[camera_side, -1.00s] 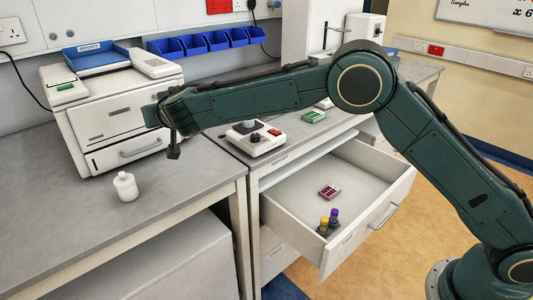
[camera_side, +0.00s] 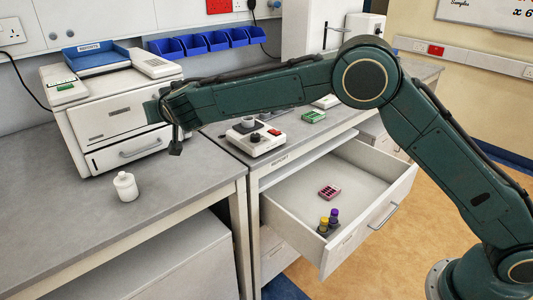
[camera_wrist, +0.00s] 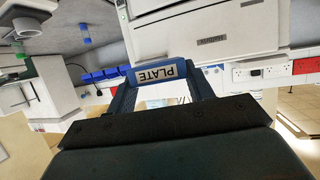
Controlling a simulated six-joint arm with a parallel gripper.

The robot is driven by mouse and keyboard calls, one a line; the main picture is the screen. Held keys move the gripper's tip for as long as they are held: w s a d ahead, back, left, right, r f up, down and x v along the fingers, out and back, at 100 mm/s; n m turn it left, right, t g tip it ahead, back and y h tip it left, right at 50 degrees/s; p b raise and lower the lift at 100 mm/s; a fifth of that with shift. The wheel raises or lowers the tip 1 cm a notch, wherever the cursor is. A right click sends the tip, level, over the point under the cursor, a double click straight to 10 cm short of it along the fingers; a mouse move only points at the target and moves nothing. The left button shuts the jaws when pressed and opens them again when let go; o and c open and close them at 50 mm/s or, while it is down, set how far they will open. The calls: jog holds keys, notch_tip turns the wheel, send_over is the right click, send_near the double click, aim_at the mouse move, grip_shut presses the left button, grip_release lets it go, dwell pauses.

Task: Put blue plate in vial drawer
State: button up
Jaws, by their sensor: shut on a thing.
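The blue plate (camera_wrist: 172,70) with a white label reading PLATE shows upside down in the wrist view. My gripper (camera_wrist: 159,80) is shut on it, with a finger at either side. In the side view my arm's end is in front of the white machine at the left, above the grey bench, and I cannot make out the plate there. The vial drawer (camera_side: 293,197) stands pulled open under the bench.
A white machine (camera_side: 110,105) with a blue tray (camera_side: 95,58) on top stands at the left. A white bottle (camera_side: 125,186) stands on the left bench. A small white device (camera_side: 254,140) and a green box (camera_side: 313,117) are behind the drawer. Much of the drawer floor is clear.

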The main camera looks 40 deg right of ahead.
jog(key=s+d+f, duration=0.4)
jog(key=s+d, duration=0.7)
jog(key=s+d+f+m+h, duration=0.1)
jog(key=s+d+f, duration=0.3)
jog(key=s+d, duration=0.7)
jog(key=shift+d, duration=0.25)
jog(key=shift+g, duration=0.3)
notch_tip(320, 180, up, 8)
send_over(180, 181)
jog(key=d, duration=0.1)
jog(key=shift+s+d+f+n+y, duration=0.1)
jog(key=shift+s+n+y, duration=0.05)
jog(key=shift+n+y, duration=0.25)
jog(key=shift+w+a+r, duration=0.2)
jog(key=shift+a+r, duration=0.05)
jog(key=shift+a, duration=0.4)
notch_tip(180, 181, down, 20)
jog(key=shift+r, duration=0.2)
dwell(0.7)
